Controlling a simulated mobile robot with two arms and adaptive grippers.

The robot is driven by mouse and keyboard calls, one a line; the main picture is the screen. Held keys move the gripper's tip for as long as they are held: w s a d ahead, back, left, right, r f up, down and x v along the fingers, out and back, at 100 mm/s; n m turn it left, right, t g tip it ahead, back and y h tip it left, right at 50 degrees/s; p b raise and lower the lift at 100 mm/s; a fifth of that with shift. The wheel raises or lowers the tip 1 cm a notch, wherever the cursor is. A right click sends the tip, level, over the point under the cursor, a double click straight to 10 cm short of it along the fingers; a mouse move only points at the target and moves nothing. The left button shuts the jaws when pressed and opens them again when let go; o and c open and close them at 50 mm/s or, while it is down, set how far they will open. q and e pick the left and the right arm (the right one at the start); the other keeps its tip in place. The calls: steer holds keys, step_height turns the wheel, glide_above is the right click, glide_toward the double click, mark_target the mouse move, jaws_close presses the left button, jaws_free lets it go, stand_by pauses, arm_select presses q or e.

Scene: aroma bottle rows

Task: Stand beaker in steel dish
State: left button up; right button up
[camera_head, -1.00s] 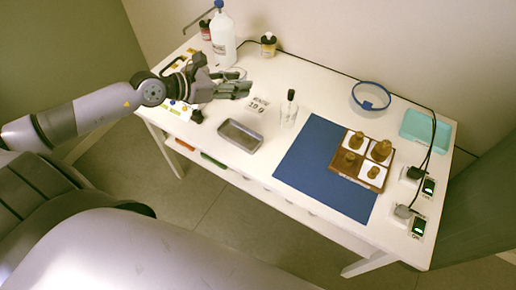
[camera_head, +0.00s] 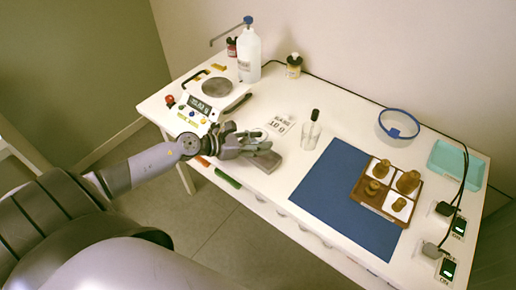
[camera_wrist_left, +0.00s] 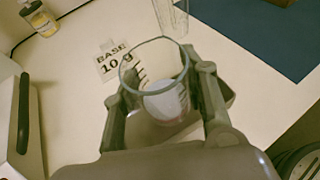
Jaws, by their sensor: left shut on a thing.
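My left gripper (camera_head: 252,144) is shut on a clear glass beaker (camera_wrist_left: 155,68), its two fingers on either side of the glass in the left wrist view. The beaker has dark graduation marks and something pale at its bottom. My right gripper is not in view.
A glass with a dark-topped dropper (camera_head: 311,130) stands to the right, near a "BASE 10 g" card (camera_head: 280,124). Farther right are a blue mat (camera_head: 330,203) and a wooden bottle tray (camera_head: 363,194).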

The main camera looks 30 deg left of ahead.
arm_select(q)
steer(key=shift+f, duration=1.25)
steer(key=shift+f, duration=0.1)
steer(key=shift+f+b, duration=0.15)
steer(key=shift+b, duration=0.25)
steer(key=o, duration=1.2)
